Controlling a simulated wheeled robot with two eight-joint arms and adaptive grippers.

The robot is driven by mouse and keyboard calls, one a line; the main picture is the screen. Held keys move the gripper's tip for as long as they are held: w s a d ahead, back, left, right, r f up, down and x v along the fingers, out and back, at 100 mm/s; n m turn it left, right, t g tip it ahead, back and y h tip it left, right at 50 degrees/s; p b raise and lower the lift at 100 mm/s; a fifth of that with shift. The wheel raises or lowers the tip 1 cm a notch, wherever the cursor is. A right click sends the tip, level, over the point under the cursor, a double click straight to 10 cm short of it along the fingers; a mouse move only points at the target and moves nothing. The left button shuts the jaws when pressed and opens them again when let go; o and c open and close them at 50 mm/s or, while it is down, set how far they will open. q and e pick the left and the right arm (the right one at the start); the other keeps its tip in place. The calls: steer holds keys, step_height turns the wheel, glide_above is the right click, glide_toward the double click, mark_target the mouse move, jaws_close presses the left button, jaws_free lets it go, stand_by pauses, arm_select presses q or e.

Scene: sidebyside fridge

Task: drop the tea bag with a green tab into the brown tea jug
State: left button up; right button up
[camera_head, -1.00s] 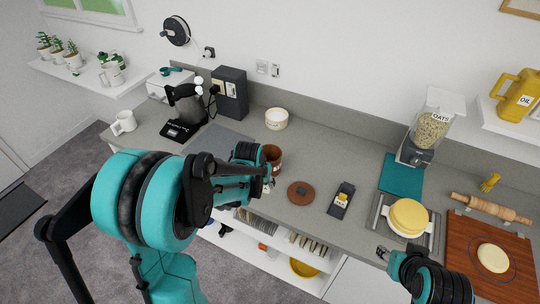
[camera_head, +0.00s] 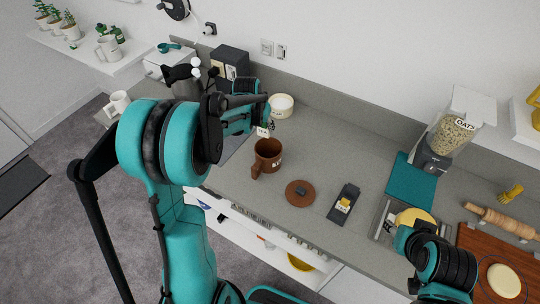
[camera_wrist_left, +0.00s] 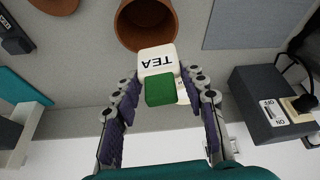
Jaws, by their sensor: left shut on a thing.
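The tea bag (camera_wrist_left: 157,62) is white, marked TEA, with a green tab (camera_wrist_left: 160,91). It hangs at the fingertips of my left gripper (camera_wrist_left: 160,88), which is shut on it. In the head view the bag (camera_head: 263,131) shows small below my left gripper (camera_head: 264,122). The brown tea jug (camera_head: 267,150) stands upright on the counter, open at the top, with its handle towards the front left. In the left wrist view the jug (camera_wrist_left: 146,20) lies just beyond the bag. My right arm is at the lower right; its fingers are not clear.
A white pot (camera_head: 281,106) stands behind the jug. A brown round lid (camera_head: 300,193) and a dark tray (camera_head: 343,203) lie to the right. A black kettle (camera_head: 186,82) and dark box (camera_head: 229,65) stand at the back left. The counter (camera_head: 330,145) right of the jug is clear.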

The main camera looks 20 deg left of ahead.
mark_target(262, 132)
arm_select(q)
steer(key=f+b, duration=0.1)
steer(key=f, duration=0.1)
steer(key=f+b, duration=0.1)
steer(key=f, duration=0.1)
steer(key=shift+w+f+b, duration=0.2)
steer(key=shift+f+b, duration=0.1)
steer(key=shift+s+f, duration=0.1)
steer(key=shift+f, duration=0.25)
steer(key=o, duration=0.8)
steer(key=shift+r, duration=0.15)
steer(key=v, duration=1.2)
